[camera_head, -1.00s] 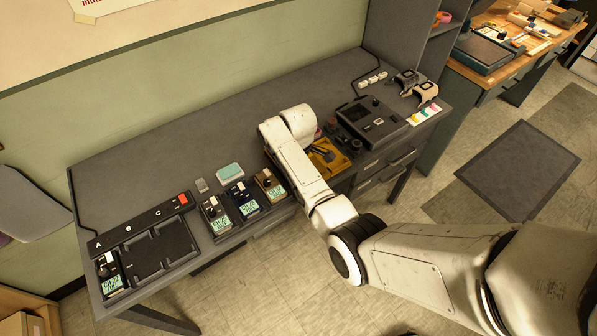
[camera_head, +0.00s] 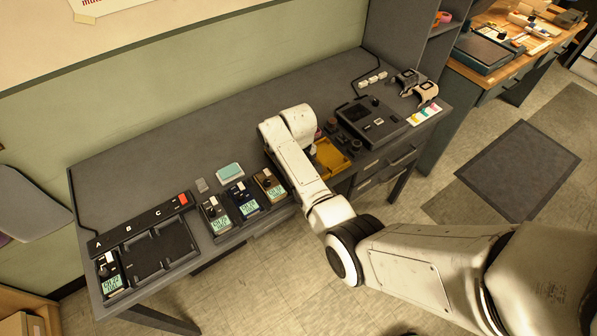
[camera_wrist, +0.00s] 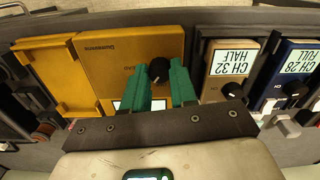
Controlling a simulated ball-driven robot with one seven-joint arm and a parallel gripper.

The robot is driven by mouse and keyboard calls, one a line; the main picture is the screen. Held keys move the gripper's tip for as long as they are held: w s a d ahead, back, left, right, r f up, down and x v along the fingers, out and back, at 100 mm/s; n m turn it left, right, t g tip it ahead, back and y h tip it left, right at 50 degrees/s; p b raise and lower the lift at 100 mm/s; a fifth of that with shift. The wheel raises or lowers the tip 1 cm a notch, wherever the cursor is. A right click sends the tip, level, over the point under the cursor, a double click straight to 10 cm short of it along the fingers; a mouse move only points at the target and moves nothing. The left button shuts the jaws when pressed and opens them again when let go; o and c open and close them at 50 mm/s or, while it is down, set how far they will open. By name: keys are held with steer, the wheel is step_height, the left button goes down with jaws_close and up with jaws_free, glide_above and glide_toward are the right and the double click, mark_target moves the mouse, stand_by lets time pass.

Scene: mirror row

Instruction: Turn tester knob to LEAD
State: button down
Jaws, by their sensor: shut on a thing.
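The yellow tester (camera_wrist: 104,62) fills the upper middle of the wrist view, with a label and a pale screen (camera_wrist: 127,104) partly behind a finger. Its black round knob (camera_wrist: 158,70) sits between the green fingertips of my gripper (camera_wrist: 159,74), which is shut on it. A lettered mark ending in "AD" shows just left of the knob. The pointer's exact setting cannot be told. In the head view my arm hides the gripper, knob and tester.
A yellow tray-like panel (camera_wrist: 48,78) adjoins the tester; it shows in the head view too (camera_head: 332,157). A tan CH 32 unit (camera_wrist: 226,62) and a blue CH 28 unit (camera_wrist: 292,62) stand close on the other side.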

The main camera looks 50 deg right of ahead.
steer(key=m, duration=0.5)
steer(key=shift+w+m, duration=0.1)
steer(key=shift+m, duration=0.2)
steer(key=m, duration=0.4)
steer(key=shift+m, duration=0.4)
steer(key=c, duration=0.9)
jaws_free()
steer(key=shift+r, duration=0.1)
step_height(320, 180, up, 11)
steer(key=b, duration=0.1)
steer(key=shift+f, duration=0.2)
steer(key=shift+f, duration=0.1)
